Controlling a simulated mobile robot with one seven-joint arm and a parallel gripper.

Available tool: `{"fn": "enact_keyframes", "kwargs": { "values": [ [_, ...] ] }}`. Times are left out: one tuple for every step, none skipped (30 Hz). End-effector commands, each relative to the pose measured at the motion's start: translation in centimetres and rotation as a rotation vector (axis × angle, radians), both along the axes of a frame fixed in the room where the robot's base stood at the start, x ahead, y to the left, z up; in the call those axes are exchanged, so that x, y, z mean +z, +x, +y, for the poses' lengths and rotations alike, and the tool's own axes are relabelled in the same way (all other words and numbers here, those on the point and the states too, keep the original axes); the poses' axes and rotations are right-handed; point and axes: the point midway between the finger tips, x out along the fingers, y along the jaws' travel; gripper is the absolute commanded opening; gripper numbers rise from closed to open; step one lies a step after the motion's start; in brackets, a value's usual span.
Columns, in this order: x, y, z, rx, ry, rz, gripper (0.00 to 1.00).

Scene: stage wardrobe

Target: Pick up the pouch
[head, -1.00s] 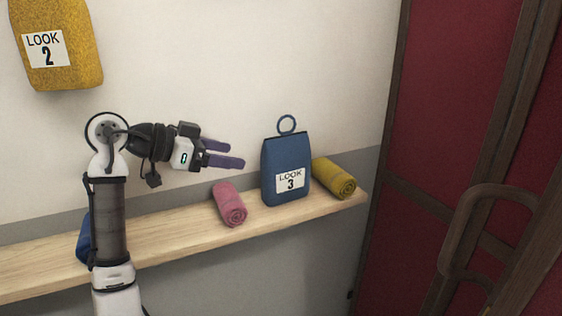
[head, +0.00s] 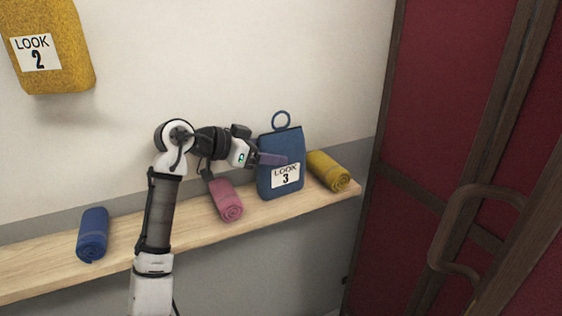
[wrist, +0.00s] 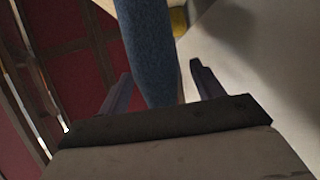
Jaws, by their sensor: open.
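The blue pouch (head: 283,150) stands upright on the wooden shelf, with a ring on top and a white "LOOK 3" label on its front. My gripper (head: 272,159) is at the pouch, and one purple finger shows in front of its upper left part. In the wrist view the pouch (wrist: 150,50) appears as a blue band seen edge-on between the two fingers of my gripper (wrist: 160,85). The fingers are open, with a gap on the right side; contact on the left cannot be told. The far finger is hidden in the head view.
The shelf (head: 115,262) also holds a rolled pink towel (head: 226,200) left of the pouch, a yellow one (head: 328,171) to its right and a blue one (head: 93,235) at far left. A yellow "LOOK 2" bag (head: 60,50) hangs above. A red door (head: 440,110) stands right.

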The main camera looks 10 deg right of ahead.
Motion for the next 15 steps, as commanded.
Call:
{"fn": "enact_keyframes", "kwargs": {
  "values": [
    [0.0,0.2,-0.7,-0.001,0.000,0.002,0.66],
    [-0.2,0.3,-1.0,-0.001,0.000,0.002,0.66],
    [-0.4,0.5,-1.4,-0.001,0.000,0.001,0.66],
    [-0.5,0.5,-1.6,-0.001,-0.001,0.001,0.66],
    [-0.6,0.6,-1.7,-0.001,0.000,0.000,0.66],
    [-0.7,0.6,-1.9,-0.001,0.000,0.000,0.66],
    [-0.8,0.6,-1.9,-0.001,0.000,0.000,0.66],
    [-0.8,0.6,-2.0,0.000,0.000,0.000,0.66],
    [-0.8,0.7,-2.0,0.000,0.000,0.000,0.66],
    [-0.8,0.6,-1.9,0.000,0.000,0.000,0.66],
    [-0.8,0.6,-1.9,0.000,0.000,0.000,0.66],
    [-0.8,0.6,-1.9,0.000,0.000,0.000,0.66],
    [-0.8,0.6,-1.9,0.000,0.000,0.000,0.65],
    [-0.8,0.6,-1.9,0.000,0.000,0.000,0.61],
    [-0.8,0.6,-1.9,0.000,0.000,0.000,0.56]
  ]
}}
